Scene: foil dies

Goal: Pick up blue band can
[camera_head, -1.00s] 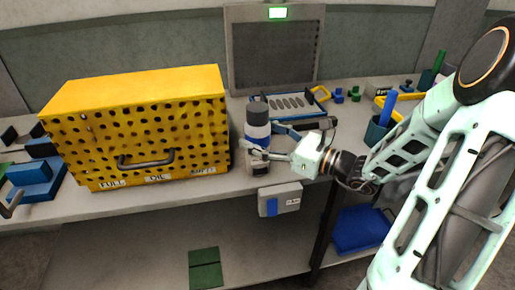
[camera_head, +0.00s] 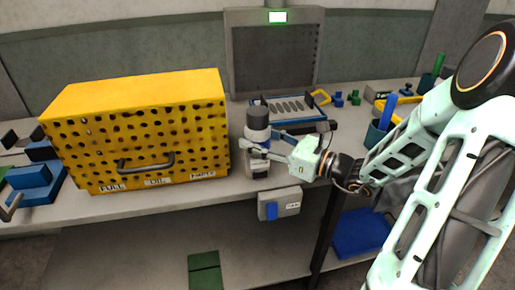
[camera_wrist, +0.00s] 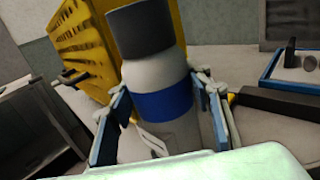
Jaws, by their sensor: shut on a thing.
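The blue band can (camera_head: 257,128) is a pale grey cylinder with a dark cap and a blue band. It stands close to the right side of the yellow box on the workbench. In the wrist view the can (camera_wrist: 152,68) fills the middle, slightly tilted in the picture, with its blue band level with the fingers. My gripper (camera_head: 257,149) reaches it from the right. In the wrist view my gripper (camera_wrist: 168,118) has a finger on each side of the can and is shut on it. The can's lower part is partly hidden. I cannot tell whether its base touches the bench.
The yellow perforated box (camera_head: 140,125) with a handle stands just left of the can. A blue-rimmed tray (camera_head: 290,106) lies behind it. A grey box with a blue part (camera_head: 280,204) is on the bench front. Blue and green pieces (camera_head: 346,98) lie at the back right.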

